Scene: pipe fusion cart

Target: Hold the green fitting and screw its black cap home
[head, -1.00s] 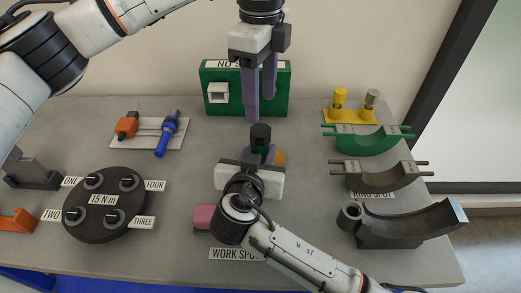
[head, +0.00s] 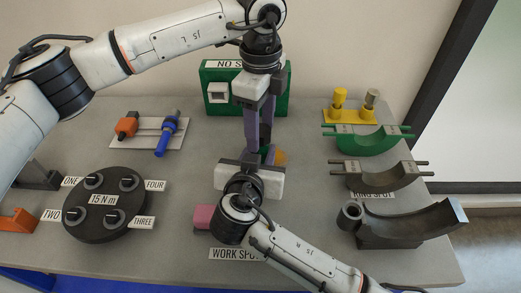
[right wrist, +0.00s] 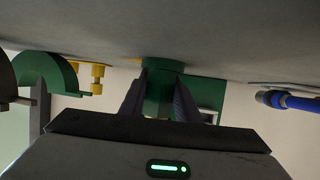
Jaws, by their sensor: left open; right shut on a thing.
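The green fitting (right wrist: 158,92) shows in the right wrist view between the two dark fingers of my right gripper (right wrist: 160,105), which is shut on it. In the head view only a small green part of the fitting (head: 267,151) shows past the fingers. My left gripper (head: 258,138) reaches down from above, open, with its purple fingers at the top of the fitting. The black cap is hidden behind these fingers in the head view, so I cannot tell whether they touch it.
An orange round thing (head: 280,157) sits just right of the fitting. A black dial plate (head: 104,205) stands left, a pink block (head: 203,217) in front. Grey (head: 375,177) and green (head: 370,140) curved cradles stand right. A green panel (head: 222,103) stands behind.

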